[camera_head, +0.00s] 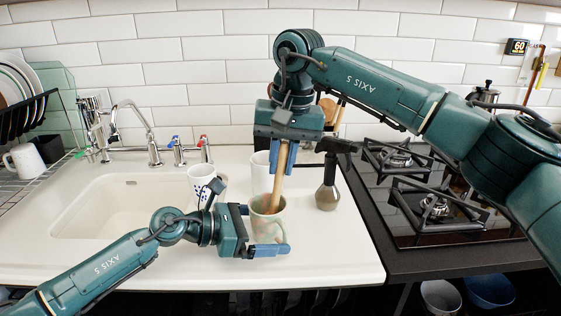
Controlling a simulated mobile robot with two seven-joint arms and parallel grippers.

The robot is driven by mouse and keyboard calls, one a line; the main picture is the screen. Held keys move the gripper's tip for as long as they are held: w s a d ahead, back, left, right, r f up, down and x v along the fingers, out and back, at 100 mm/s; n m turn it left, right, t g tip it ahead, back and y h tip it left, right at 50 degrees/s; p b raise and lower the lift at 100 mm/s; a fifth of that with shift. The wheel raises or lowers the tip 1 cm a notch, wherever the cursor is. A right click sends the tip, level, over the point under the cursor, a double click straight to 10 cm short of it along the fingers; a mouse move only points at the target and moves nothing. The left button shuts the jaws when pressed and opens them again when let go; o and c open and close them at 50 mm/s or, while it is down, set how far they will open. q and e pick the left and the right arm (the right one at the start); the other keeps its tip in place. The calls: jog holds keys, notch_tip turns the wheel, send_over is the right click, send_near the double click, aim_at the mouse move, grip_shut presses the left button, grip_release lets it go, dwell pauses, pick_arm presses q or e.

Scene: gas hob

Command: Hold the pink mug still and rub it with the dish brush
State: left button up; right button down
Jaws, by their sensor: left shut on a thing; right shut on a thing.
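The pink mug (268,226) stands upright on the white counter, right of the sink. My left gripper (264,231) is shut on it from the left, with fingers on either side of the mug. The dish brush shows as a pale wooden handle (279,180), held slightly tilted above the mug. My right gripper (284,160) is shut on the upper part of this handle, from above. The brush's lower end reaches into the mug's mouth; its bristles are hidden, so I cannot tell whether they touch the inside.
A white mug with a dark pattern (201,178) stands left of the pink mug, near my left wrist. A plain white cup (260,172) is just behind. A grey-brown bottle-like object (327,190) stands to the right. The sink (115,208) is left, the gas hob (435,200) right.

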jog(key=shift+w+a, duration=0.1)
jog(key=shift+a, duration=0.2)
jog(key=shift+s+d, duration=0.2)
jog(key=shift+s, duration=0.3)
jog(key=shift+w+d, duration=0.1)
jog(key=shift+w, duration=0.25)
jog(key=shift+w+a, duration=0.15)
jog(key=shift+a, duration=0.4)
jog(key=shift+s+d+f, duration=0.1)
jog(key=shift+s+d, duration=0.25)
jog(key=shift+s, duration=0.25)
jog(key=shift+w+d, duration=0.15)
jog(key=shift+d, duration=0.05)
jog(key=shift+w, duration=0.3)
jog(key=shift+w+a, duration=0.15)
jog(key=shift+a, duration=0.15)
jog(key=shift+s+r, duration=0.3)
jog(key=shift+r, duration=5.45)
